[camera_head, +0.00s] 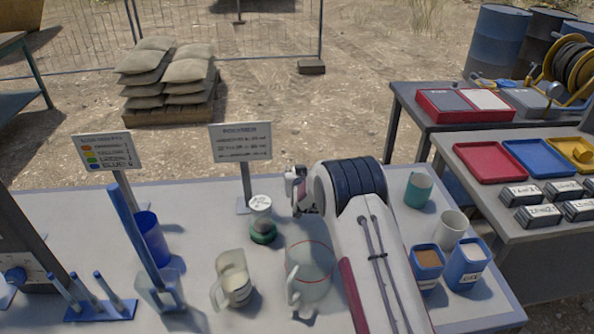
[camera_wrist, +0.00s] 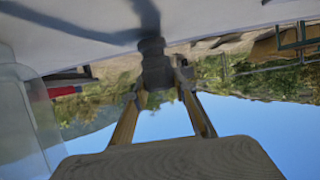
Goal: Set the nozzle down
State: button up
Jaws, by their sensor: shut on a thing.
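In the wrist view my gripper (camera_wrist: 158,78) has its two yellowish fingers closed in on a dark, stubby cylindrical piece, which looks like the nozzle (camera_wrist: 153,50). The nozzle overlaps the pale table surface and a dark shadow there. I cannot tell whether it touches the table. In the head view my gripper (camera_head: 302,192) shows only in part, beside my arm's dark ringed wrist, above the back of the table (camera_head: 200,205). The nozzle cannot be made out clearly there.
A clear jug (camera_head: 309,268) and a smaller beaker (camera_head: 234,280) stand in front. A white-lidded jar (camera_head: 261,210) is left of my gripper, near a sign (camera_head: 240,143). Cups (camera_head: 418,190) stand at right.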

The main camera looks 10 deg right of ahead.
jog(key=shift+f, duration=0.35)
jog(key=o, duration=1.2)
jog(key=shift+f, duration=0.1)
jog(key=shift+s, duration=0.2)
jog(key=shift+v, duration=1.1)
jog(key=shift+s+r, duration=0.2)
jog(key=shift+r, duration=3.45)
